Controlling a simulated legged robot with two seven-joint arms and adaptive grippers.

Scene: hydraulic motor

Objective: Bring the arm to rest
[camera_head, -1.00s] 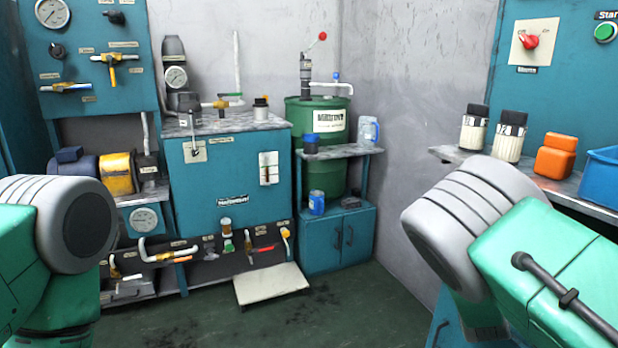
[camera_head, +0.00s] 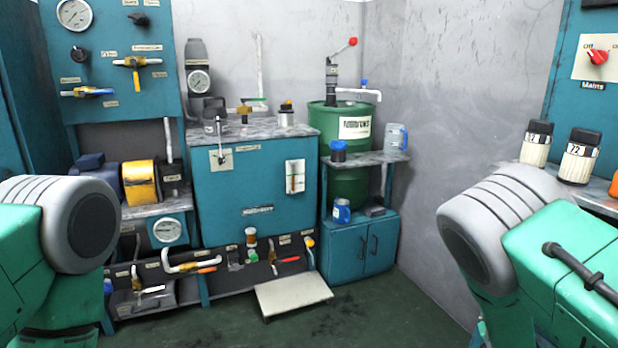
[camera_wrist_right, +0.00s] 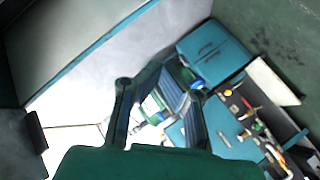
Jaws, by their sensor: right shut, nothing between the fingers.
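My right gripper (camera_wrist_right: 163,82) shows in the right wrist view, its dark fingers drawn together with nothing held. Beyond it the view looks toward the floor, the wall and the teal equipment, apart from the fingers. In the head view, my right arm (camera_head: 520,240) comes in at the lower right as a grey joint and green link; its gripper is outside that view. My left arm (camera_head: 60,230) shows at the lower left, and its gripper is in neither view.
A teal hydraulic unit (camera_head: 258,190) stands at the back, beside a green drum (camera_head: 345,185) and a teal cabinet (camera_head: 362,248). A pale step (camera_head: 293,294) lies on the floor. White bottles (camera_head: 580,158) stand near my right arm.

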